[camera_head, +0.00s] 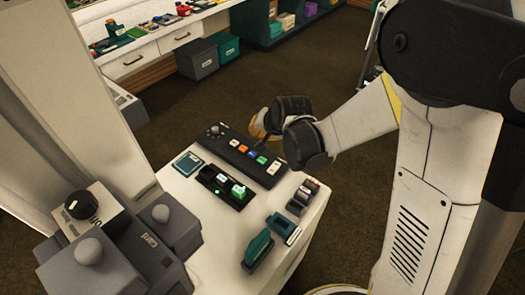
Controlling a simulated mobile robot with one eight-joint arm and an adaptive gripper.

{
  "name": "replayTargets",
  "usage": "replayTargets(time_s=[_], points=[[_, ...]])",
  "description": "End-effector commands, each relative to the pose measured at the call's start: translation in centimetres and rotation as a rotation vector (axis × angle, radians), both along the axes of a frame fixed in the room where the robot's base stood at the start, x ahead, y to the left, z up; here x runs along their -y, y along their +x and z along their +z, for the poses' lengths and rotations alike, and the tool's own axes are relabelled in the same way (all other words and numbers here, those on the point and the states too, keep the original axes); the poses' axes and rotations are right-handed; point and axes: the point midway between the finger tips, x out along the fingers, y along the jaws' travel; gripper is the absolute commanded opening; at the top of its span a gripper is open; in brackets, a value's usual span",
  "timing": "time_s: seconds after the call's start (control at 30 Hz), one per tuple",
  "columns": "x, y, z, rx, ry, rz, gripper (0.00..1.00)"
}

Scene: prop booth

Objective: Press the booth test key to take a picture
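A long black control panel (225,149) lies on a white counter (213,257). It has a round knob at its left end and a row of small keys: a white key (234,143), an orange key (243,148), a blue key (252,153), a green key (261,159) and a larger white key (274,167) at the right end. The labels are too small to read, so I cannot tell which is the test key. My gripper (260,136) is above the panel's far edge, near the coloured keys. Its fingers are dark and partly hidden; contact is unclear.
A black tray (213,188) with green-lit items sits in front of the panel. A teal pad (187,163), a teal stapler-like object (257,248) and small dark blocks (302,197) surround it. Grey boxes with knobs (90,262) stand at left.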

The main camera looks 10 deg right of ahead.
Motion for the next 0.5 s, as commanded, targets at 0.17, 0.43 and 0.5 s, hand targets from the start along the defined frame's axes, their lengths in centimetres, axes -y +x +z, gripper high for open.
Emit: replayTargets(time_s=[0.17,0.43,0.5], points=[[0.0,0.0,0.0,0.0,0.0,0.0,0.0],[0.0,0.0,-0.8,0.0,0.0,0.0,0.0],[0.0,0.0,-1.4,0.0,0.0,0.0,0.0]])
